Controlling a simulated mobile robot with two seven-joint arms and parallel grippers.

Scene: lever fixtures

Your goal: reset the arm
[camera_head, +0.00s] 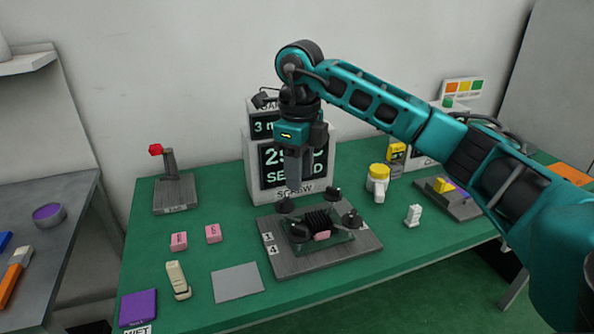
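My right arm comes in from the right and bends down at its wrist. Its gripper (293,186) points down in front of the display box (254,160), above the back of a grey board (285,262) with black knobs and a dark coiled part. The fingers show as one grey block, so I cannot tell whether they are open or shut. I see nothing hanging from them. The gripper hides part of the display's digits. A lever with a red knob (156,149) stands on a grey base (176,197) at the back left. My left gripper is not in view.
Two pink blocks (179,241), a beige item (177,280), a grey plate (238,282) and a purple square (138,307) lie on the green table's left part. A yellow-topped white item (378,183) and a small white piece (413,215) stand right of the board.

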